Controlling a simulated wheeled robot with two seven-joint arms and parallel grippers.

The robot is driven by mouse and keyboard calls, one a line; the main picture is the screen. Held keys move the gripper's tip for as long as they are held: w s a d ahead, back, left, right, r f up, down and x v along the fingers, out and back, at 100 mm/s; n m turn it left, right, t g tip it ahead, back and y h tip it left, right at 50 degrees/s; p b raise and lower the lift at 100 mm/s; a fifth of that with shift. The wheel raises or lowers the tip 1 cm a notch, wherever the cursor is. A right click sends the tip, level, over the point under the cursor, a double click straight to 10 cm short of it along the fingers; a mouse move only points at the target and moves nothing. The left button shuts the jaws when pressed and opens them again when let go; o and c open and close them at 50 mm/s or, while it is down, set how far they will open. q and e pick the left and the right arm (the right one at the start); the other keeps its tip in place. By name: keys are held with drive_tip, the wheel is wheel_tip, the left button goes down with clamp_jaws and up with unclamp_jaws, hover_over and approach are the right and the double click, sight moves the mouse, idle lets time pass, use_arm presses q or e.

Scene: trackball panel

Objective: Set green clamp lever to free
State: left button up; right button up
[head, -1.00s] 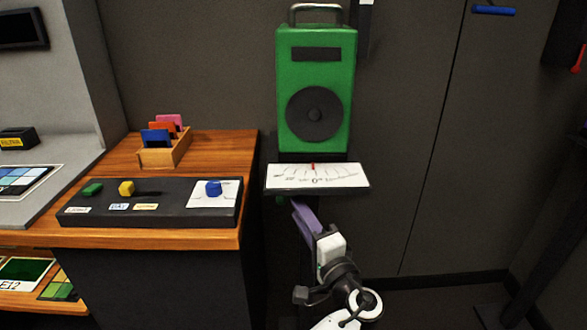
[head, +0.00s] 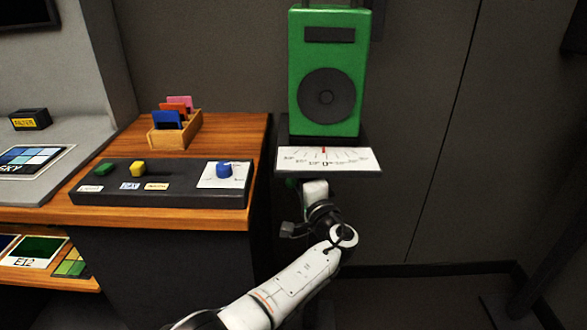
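A small green piece (head: 291,183), which looks like the clamp lever, shows just under the left part of the white scale plate (head: 327,160). Most of it is hidden, so I cannot tell its position. The plate has a red pointer (head: 323,150) near the middle of its scale. A green speaker box (head: 328,72) stands above the plate. My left gripper (head: 314,190) reaches up from below, close to the right of the green piece. Its fingers are hidden under the plate, so touch or grip cannot be seen. My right gripper is not in view.
A wooden table (head: 240,135) at the left carries a dark control panel (head: 190,196) with green, yellow and blue controls. A wooden card holder (head: 185,138) stands behind it. The dark wall and floor right of the scale are clear.

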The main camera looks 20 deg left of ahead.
use_arm(q)
clamp_jaws()
idle(1.4)
